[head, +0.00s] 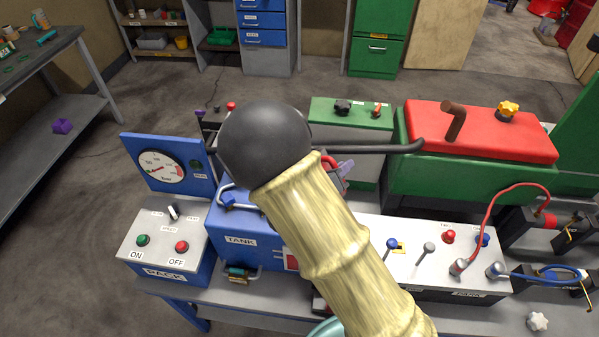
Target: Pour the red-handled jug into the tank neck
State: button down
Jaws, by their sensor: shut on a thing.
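The blue tank (228,222), labelled TANK, stands on the bench near the middle, with a pale bar handle and a blue knob (228,200) on its top. My arm, pale and bamboo-like with a large dark ball joint, crosses in front and hides the tank's right part. I cannot make out the tank neck. A small red piece (328,162) and a lilac piece (346,169) show just right of my arm; whether they belong to the jug, I cannot tell. The jug is not clearly visible. My gripper is not visible, perhaps hidden behind my arm.
The PACK box (165,243) with ON and OFF buttons and a gauge panel (165,165) stand at left. A white-topped switch box (430,250) is at right. Behind it is a green machine with a red top (480,130). Open floor lies behind the bench.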

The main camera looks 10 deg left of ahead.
jog(key=shift+w+a+r+n+p, duration=0.1)
jog(key=shift+w+a+n+p, duration=0.1)
jog(key=shift+n+p, duration=0.3)
dwell(1.1)
dwell(0.3)
jog(key=shift+s+a, duration=0.1)
jog(key=shift+a, duration=0.05)
jog(key=shift+w+p, duration=0.2)
jog(key=shift+p, duration=0.2)
dwell(0.5)
jog(key=shift+w+a+n+p, duration=0.15)
jog(key=shift+a+n+p, duration=0.05)
jog(key=shift+n+p, duration=0.3)
dwell(1.1)
